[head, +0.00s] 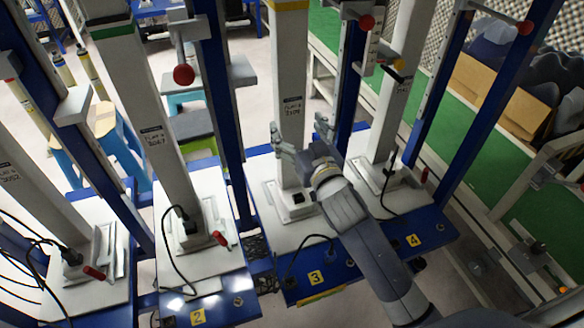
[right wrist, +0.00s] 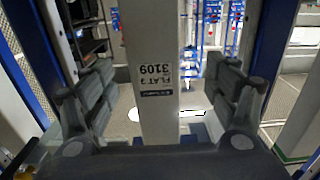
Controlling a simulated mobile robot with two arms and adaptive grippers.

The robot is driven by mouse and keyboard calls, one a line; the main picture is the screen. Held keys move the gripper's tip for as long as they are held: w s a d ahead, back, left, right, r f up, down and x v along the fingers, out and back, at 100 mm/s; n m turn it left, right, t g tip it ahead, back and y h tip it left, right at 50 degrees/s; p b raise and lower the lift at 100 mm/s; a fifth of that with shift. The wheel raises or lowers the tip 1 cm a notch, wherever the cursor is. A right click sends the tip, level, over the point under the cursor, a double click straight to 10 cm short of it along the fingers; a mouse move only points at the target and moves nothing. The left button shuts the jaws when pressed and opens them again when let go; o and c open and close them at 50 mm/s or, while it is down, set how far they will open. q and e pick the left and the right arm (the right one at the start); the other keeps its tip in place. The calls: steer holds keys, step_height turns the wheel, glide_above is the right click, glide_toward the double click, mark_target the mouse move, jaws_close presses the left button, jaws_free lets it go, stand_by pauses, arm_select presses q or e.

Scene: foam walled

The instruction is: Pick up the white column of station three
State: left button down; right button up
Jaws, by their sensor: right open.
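The white column (head: 291,70) of station three stands upright on a white base plate above the yellow number 3 label (head: 316,278). It bears a small printed tag, and its foot sits in a white socket (head: 296,205). My right gripper (head: 299,134) is open at the column just below the tag, with one finger on each side. In the right wrist view the column (right wrist: 148,45) runs between the spread fingers of my right gripper (right wrist: 158,95), with a gap on both sides. My left gripper is not in view.
Similar white columns stand at station two (head: 150,110) on the left and station four (head: 395,90) on the right. Blue uprights and levers with red knobs (head: 184,75) stand between them. Black cables loop over the bases. A green conveyor (head: 455,130) lies at the right.

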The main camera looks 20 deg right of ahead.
mark_target(293, 114)
steer(key=shift+w+d+b, duration=0.15)
steer(key=shift+w+b, duration=0.05)
steer(key=shift+w, duration=1.35)
steer(key=shift+w+d+b, duration=0.15)
steer(key=shift+w, duration=1.35)
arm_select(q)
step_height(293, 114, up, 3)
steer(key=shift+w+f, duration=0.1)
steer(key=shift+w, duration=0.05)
arm_select(e)
steer(key=shift+c, duration=0.2)
steer(key=c, duration=1.9)
steer(key=shift+r, duration=0.35)
jaws_close()
steer(key=shift+f, duration=0.1)
